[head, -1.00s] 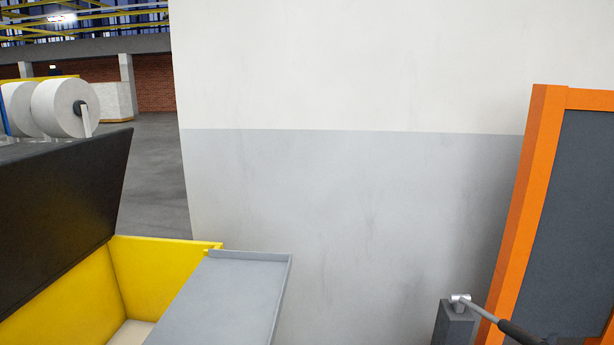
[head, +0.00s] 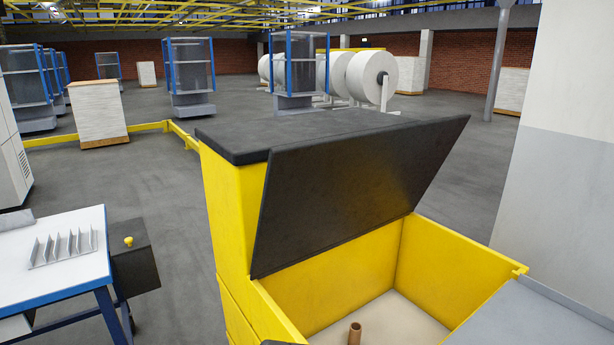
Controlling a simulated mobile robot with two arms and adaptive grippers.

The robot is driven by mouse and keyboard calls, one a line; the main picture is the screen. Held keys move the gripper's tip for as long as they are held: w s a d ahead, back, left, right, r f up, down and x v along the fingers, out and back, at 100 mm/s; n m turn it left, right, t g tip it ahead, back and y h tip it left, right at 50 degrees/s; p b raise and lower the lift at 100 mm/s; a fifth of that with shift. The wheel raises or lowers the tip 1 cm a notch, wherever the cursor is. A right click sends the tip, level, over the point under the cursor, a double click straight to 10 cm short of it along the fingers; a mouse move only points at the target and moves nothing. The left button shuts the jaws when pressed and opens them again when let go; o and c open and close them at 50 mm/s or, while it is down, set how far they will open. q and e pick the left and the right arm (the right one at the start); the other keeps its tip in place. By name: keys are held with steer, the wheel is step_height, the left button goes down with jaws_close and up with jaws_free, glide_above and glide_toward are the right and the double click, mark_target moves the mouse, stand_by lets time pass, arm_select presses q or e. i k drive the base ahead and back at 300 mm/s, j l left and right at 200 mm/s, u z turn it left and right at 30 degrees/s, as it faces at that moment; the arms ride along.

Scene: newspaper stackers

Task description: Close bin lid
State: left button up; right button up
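The yellow bin (head: 345,285) stands in the middle right of the head view. Its black lid (head: 355,195) is open and leans up at a slant over the bin, hinged along the side by the black top panel. Inside, a brown cardboard tube (head: 355,333) stands on the pale bin floor, cut off by the bottom edge of the picture.
A grey sloping tray (head: 555,315) adjoins the bin at the lower right, beside a white and grey wall (head: 575,130). A blue-framed table (head: 55,260) with a metal rack stands at left. Open floor (head: 170,200) lies between table and bin.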

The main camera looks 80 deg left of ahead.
mark_target(320, 197)
steer(key=k+j+u, duration=0.25)
steer(key=j, duration=0.25)
steer(key=k+j+u, duration=0.1)
steer(key=j+u, duration=0.15)
steer(key=j, duration=0.25)
steer(key=k+j+u, duration=0.2)
steer(key=j, duration=0.35)
steer(key=j+u, duration=0.25)
steer(key=j, duration=0.6)
steer(key=k+j, duration=0.1)
steer(key=j, duration=0.2)
steer(key=u, duration=0.05)
